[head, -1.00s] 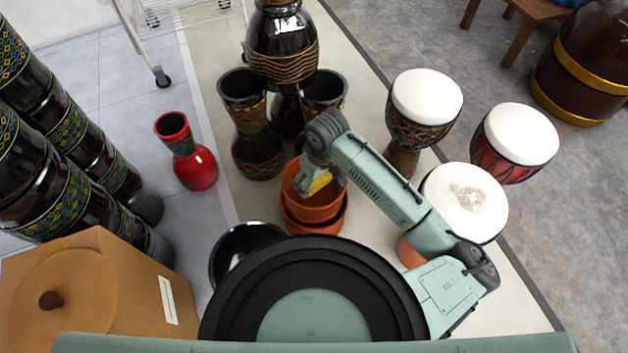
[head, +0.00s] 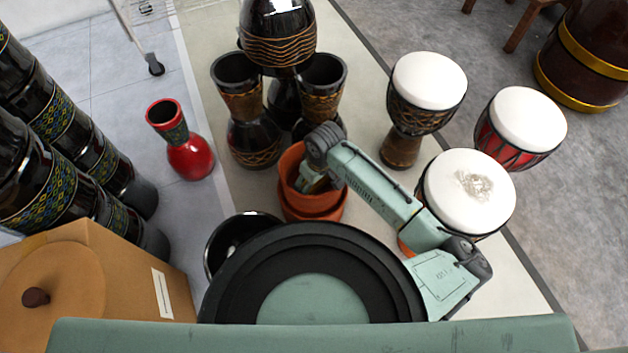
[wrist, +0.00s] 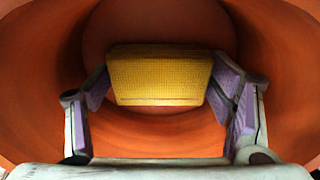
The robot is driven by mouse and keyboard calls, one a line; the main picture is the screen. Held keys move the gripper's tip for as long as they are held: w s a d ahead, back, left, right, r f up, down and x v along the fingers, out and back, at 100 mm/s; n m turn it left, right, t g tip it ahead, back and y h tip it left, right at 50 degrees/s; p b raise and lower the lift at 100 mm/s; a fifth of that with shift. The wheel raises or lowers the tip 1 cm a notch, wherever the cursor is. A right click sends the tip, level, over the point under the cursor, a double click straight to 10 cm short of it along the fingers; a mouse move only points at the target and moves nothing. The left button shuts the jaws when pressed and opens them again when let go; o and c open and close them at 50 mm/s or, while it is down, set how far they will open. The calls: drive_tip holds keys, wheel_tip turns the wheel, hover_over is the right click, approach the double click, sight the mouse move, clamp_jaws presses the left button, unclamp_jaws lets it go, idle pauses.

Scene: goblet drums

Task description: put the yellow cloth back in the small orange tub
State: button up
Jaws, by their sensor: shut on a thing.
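The orange tub (head: 322,203) stands on the pale mat, seemingly stacked with another orange tub around its lower part. My gripper (head: 310,183) reaches down inside it from above. In the wrist view, my gripper (wrist: 160,82) has its purple-padded fingers at either side of the yellow cloth (wrist: 160,76), a flat folded block, and is shut on it. The orange tub's curved wall (wrist: 40,75) surrounds the fingers and the cloth. Whether the cloth touches the tub's floor, I cannot tell. In the head view the cloth is hidden by my gripper and the tub's wall.
Dark goblet drums (head: 253,140) stand just behind the tub. White-topped drums (head: 465,190) stand to the right, close to my arm. A black bowl (head: 215,245) is at the front left, and a red vase-shaped drum (head: 188,158) is farther left.

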drive_tip(key=shift+f, duration=0.1)
drive_tip(key=o, duration=0.9)
drive_tip(key=shift+o, duration=0.2)
